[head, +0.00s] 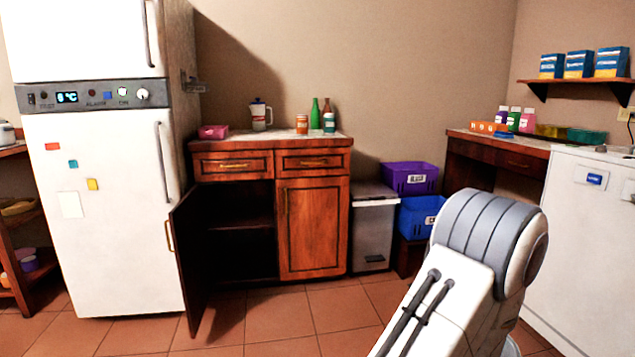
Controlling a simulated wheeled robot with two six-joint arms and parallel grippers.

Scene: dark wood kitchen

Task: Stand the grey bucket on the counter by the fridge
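The counter (278,138) stands right beside the white fridge (105,220), with a pale top over a wooden cabinet. I cannot make out a grey bucket for certain. A small pale grey curved piece (511,347) shows at the bottom edge behind my arm, and I cannot tell what it is. One of my arms rises from the bottom right, and its gripper is not in view. My other arm and gripper are also out of view.
A pink container (213,132), a coffee pot (260,115), jars and bottles (315,114) stand along the counter's back. The cabinet's left door (188,262) hangs open. A grey pedal bin (374,232) and purple (408,180) and blue crates stand right. Floor ahead is clear.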

